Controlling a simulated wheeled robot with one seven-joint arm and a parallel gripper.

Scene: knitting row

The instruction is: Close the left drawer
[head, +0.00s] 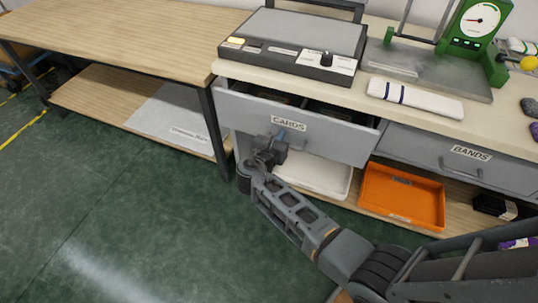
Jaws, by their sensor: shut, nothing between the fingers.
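The left drawer (330,136), a grey front with a label reading CARDS, stands open under the bench. A dark gap and some contents show behind the top edge of its front. My gripper (277,138) is at the drawer's front face, just below and left of the label, around where a handle would be. The gripper hides that part of the front. I cannot tell from this view whether it touches the front. The gripper is shut with nothing visible in it.
The right drawer (430,154), labelled BANDS, looks shut. An orange bin (402,197) and a white tray (318,176) sit on the shelf below. A grey machine (300,38), a folded white cloth (415,99) and a green gauge stand (480,25) are on the bench. Green floor at left is clear.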

